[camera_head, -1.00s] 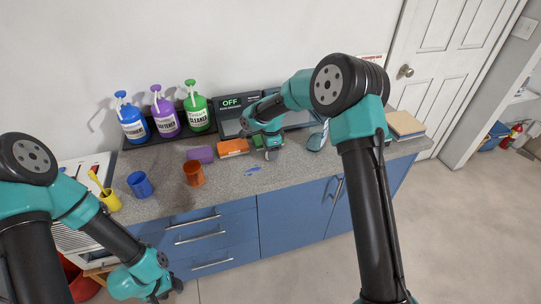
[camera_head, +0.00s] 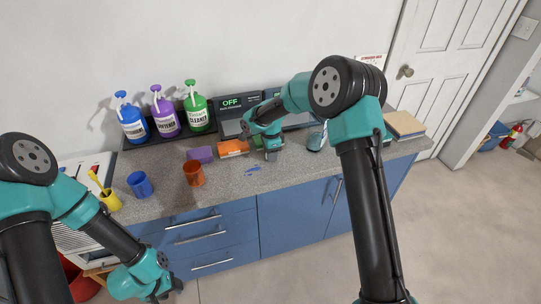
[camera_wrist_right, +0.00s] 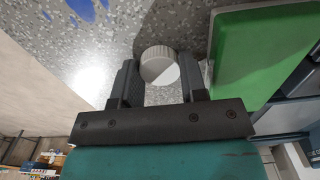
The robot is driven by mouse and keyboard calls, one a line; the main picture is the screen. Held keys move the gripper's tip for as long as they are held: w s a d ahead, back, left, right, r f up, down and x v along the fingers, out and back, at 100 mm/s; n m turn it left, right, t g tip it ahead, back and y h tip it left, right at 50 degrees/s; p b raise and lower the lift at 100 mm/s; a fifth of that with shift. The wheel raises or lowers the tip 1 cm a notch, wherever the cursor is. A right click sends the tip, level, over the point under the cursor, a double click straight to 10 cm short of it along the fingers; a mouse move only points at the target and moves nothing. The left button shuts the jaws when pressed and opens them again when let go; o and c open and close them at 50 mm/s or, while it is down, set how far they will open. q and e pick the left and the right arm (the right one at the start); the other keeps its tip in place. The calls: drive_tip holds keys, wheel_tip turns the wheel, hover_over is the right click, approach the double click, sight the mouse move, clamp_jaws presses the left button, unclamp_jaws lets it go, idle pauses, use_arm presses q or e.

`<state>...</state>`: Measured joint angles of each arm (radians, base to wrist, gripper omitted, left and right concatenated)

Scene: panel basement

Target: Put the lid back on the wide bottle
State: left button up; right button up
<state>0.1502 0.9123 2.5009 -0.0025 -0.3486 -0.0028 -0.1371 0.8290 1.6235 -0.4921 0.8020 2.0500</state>
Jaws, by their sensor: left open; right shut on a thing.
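A white round lid with a ribbed side (camera_wrist_right: 159,66) sits between the fingers of my right gripper (camera_wrist_right: 160,82) in the right wrist view, close to the speckled counter. In the head view my right gripper (camera_head: 270,154) is low over the counter, right of the orange block, and the lid is too small to make out there. A grey-teal rounded container (camera_head: 316,141) stands to its right, partly hidden by my right arm; I cannot tell whether it is the wide bottle. My left gripper (camera_head: 160,290) is open and empty, low in front of the cabinets.
A green block (camera_wrist_right: 262,60) is close beside my right gripper. Orange (camera_head: 233,148) and purple (camera_head: 201,155) blocks lie left of it. A brown cup (camera_head: 193,174), blue cup (camera_head: 140,185) and yellow cup (camera_head: 110,201) stand further left. Pump bottles (camera_head: 165,117) line the back.

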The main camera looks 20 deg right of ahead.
drive_tip(key=shift+r, duration=0.15)
drive_tip(key=shift+r, duration=0.25)
wheel_tip(320, 180, up, 3)
drive_tip(key=shift+f, duration=0.2)
drive_tip(key=s+a, duration=0.2)
drive_tip(key=s, duration=0.5)
drive_tip(key=s+a+r, duration=0.1)
drive_tip(key=s+a, duration=0.1)
drive_tip(key=s, duration=0.6)
drive_tip(key=shift+s+a+r, duration=0.2)
drive_tip(key=shift+s+r, duration=0.05)
drive_tip(key=shift+r, duration=0.05)
use_arm(q)
drive_tip(key=o, duration=1)
drive_tip(key=shift+c, duration=0.2)
use_arm(e)
drive_tip(key=shift+w, duration=0.15)
